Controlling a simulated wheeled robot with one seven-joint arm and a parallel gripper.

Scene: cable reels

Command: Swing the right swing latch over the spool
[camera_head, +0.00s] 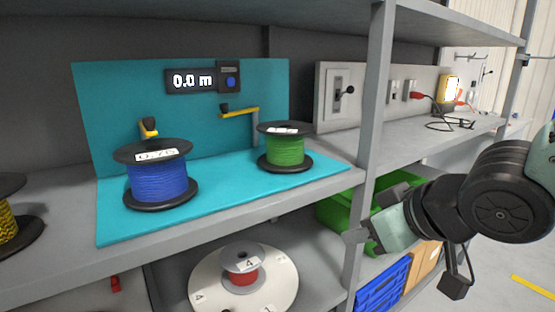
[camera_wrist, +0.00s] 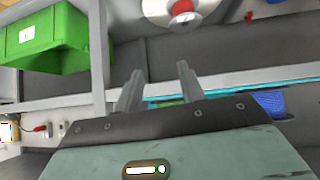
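The right swing latch (camera_head: 238,112) is a yellow bar with a black knob, mounted on the teal back panel. It points left, behind and to the left of the green spool (camera_head: 285,150), and is not over that spool. The green spool stands upright on the teal base (camera_head: 325,170). The left swing latch (camera_head: 148,128) shows behind the blue spool (camera_head: 158,182). My gripper (camera_head: 358,236) is at the shelf post, right of and below the green spool, apart from the latch. In the wrist view its two fingers (camera_wrist: 158,78) stand apart with nothing held between them.
A grey shelf post (camera_head: 366,120) stands between the teal station and the right bay. A green bin (camera_head: 335,213) and blue crate (camera_head: 383,288) are on the lower level. A white reel (camera_head: 205,285) lies below the station. A yellow spool (camera_head: 8,225) stands far left.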

